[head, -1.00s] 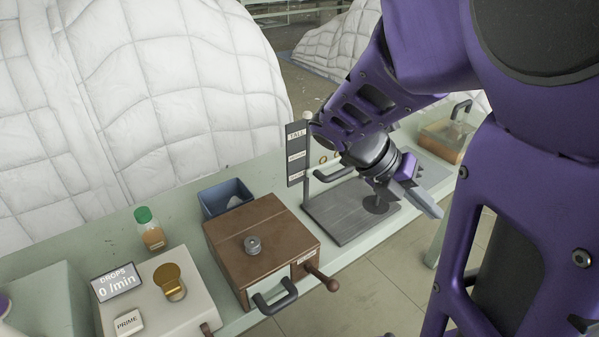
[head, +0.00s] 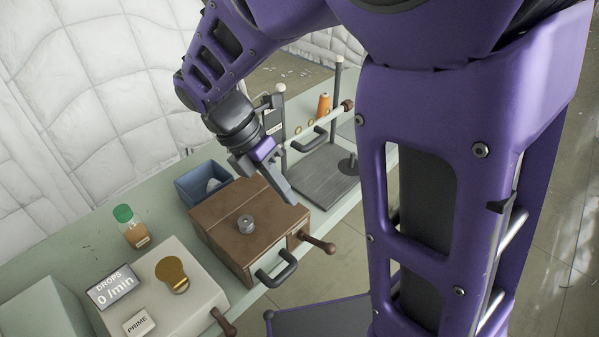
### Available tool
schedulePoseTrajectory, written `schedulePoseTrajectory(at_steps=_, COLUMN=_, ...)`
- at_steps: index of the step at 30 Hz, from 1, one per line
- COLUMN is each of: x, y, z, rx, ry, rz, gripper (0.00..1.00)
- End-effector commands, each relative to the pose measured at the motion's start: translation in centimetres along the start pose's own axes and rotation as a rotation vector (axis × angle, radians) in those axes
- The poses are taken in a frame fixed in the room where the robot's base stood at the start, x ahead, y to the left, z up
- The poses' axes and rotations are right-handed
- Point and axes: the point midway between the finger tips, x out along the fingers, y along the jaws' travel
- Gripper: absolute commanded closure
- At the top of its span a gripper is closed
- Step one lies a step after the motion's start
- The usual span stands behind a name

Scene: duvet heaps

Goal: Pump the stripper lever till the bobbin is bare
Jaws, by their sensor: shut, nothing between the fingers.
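A brown box (head: 222,238) stands on the green counter, with a small grey metal spool (head: 245,224) on its top that looks like the bobbin. I see no clear thread on it, but it is small. A lever with a wooden knob (head: 318,243) sticks out of the box's right side, and looks like the stripper lever. My gripper (head: 288,196) is shut and empty, pointing down over the box's back right corner, apart from the lever and the spool. I cannot tell whether its tips touch the box.
A blue bin (head: 211,183) stands behind the box. A dark plate with a spindle (head: 318,178), posts and an orange cone (head: 323,106) stand behind right. A drip unit (head: 190,289) reading "0 /min" and a green-capped bottle (head: 130,226) are left.

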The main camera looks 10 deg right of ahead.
Motion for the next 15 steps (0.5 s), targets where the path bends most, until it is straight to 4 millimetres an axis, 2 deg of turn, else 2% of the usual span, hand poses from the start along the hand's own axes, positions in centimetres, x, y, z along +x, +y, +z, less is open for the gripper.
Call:
schedulePoseTrajectory(at_steps=8, x=0.4, y=0.0, z=0.1, rx=0.0, ry=-0.001, rz=-0.002, gripper=1.0)
schedulePoseTrajectory(at_steps=11, x=1.5, y=0.0, z=0.0, rx=0.0, ry=-0.001, rz=-0.003, gripper=1.0)
schedulePoseTrajectory(at_steps=15, x=4.1, y=0.0, z=0.0, rx=-0.001, ry=-0.001, rz=-0.006, gripper=1.0)
